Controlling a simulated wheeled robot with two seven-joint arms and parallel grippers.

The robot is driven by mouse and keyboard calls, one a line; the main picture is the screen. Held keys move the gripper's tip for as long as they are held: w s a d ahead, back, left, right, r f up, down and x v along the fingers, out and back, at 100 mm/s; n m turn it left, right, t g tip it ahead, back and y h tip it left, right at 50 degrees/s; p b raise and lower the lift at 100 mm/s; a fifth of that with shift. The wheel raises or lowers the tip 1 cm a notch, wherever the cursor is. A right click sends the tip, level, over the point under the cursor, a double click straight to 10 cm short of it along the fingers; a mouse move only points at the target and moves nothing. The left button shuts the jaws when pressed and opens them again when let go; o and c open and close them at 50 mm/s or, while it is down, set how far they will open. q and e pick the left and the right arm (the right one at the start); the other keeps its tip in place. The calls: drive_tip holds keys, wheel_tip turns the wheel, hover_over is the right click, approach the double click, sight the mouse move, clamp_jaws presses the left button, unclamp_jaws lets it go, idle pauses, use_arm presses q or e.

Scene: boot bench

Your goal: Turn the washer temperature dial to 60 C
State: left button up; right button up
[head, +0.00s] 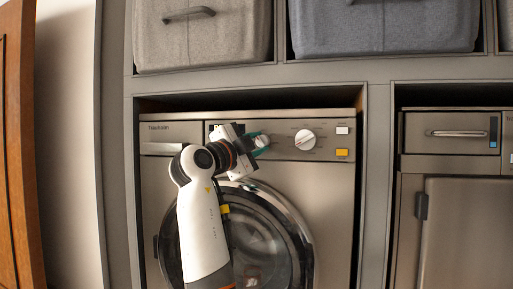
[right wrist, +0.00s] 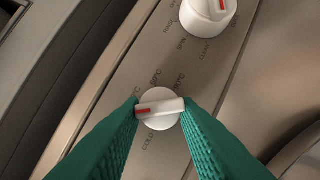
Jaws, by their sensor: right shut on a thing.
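The washer (head: 330,190) stands in the grey frame, its round door (head: 262,235) below the control panel. My right gripper (head: 260,141) reaches the panel's left dial, the temperature dial (head: 263,141). In the right wrist view, the green fingers of the gripper (right wrist: 160,112) are shut on both sides of the white temperature dial (right wrist: 160,121). Its bar handle lies nearly level, with the red mark at the left end. A label reading COLD sits below left of it; several small temperature labels arc above, too small to read surely. My left gripper is out of view.
A second white dial (head: 305,139) sits to the right, also in the right wrist view (right wrist: 208,14). A white button (head: 342,130) and an orange button (head: 342,153) are further right. Fabric bins (head: 203,40) fill the shelf above. A wooden door (head: 18,150) stands at the left.

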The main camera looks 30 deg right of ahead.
drive_tip(key=m, duration=0.1)
drive_tip(key=m+y+p, duration=0.1)
drive_tip(key=m, duration=0.1)
drive_tip(key=m+g+p, duration=0.1)
drive_tip(key=shift+w+r+m, duration=0.1)
drive_tip(key=shift+r+m, duration=0.25)
drive_tip(key=shift+m, duration=0.05)
drive_tip(key=m+y+p, duration=0.2)
drive_tip(key=m, duration=0.2)
drive_tip(key=shift+r, duration=0.2)
drive_tip(key=m+y+p, duration=0.2)
drive_tip(key=m, duration=0.1)
drive_tip(key=shift+r+m, duration=0.15)
drive_tip(key=shift+m, duration=0.15)
drive_tip(key=shift+s+d+m+t+y+p, duration=0.15)
drive_tip(key=shift+m+t+y+p, duration=0.4)
drive_tip(key=shift+m, duration=0.75)
drive_tip(key=shift+y, duration=0.25)
drive_tip(key=o, duration=1)
drive_tip(key=shift+c, duration=0.2)
drive_tip(key=shift+s, duration=0.1)
